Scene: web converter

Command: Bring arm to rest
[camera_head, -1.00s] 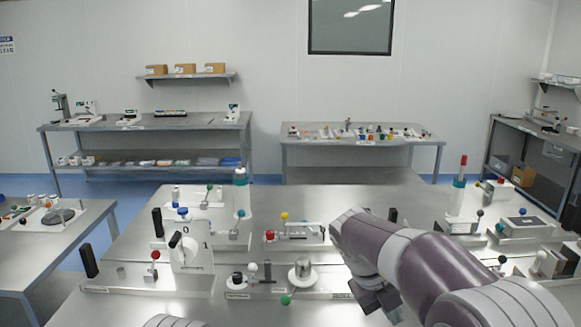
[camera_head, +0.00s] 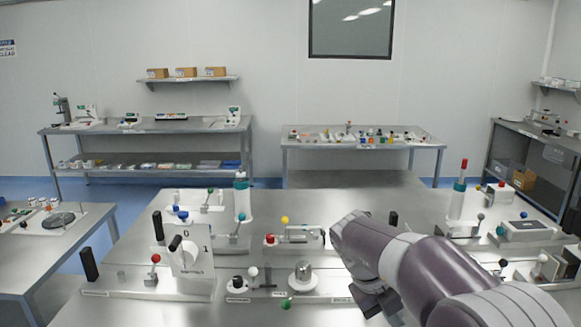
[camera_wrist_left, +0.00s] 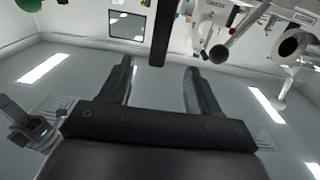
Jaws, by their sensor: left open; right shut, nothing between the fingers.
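My right arm (camera_head: 415,262) reaches in from the lower right of the head view, over the front of the steel bench (camera_head: 130,309). Its dark gripper (camera_head: 376,301) points down near the bench's front edge; it is shut and empty. Part of it is hidden by my own wrist. My left gripper is out of the head view. In the left wrist view its two dark fingers (camera_wrist_left: 160,82) stand well apart with nothing between them, so it is open.
The bench carries a white switch panel marked 0 and 1 (camera_head: 193,262), a round metal knob (camera_head: 303,277), a red-and-yellow lever fixture (camera_head: 296,237) and tall white-and-teal posts (camera_head: 241,200). More fixtures stand right of my right arm. Bare steel shows front left.

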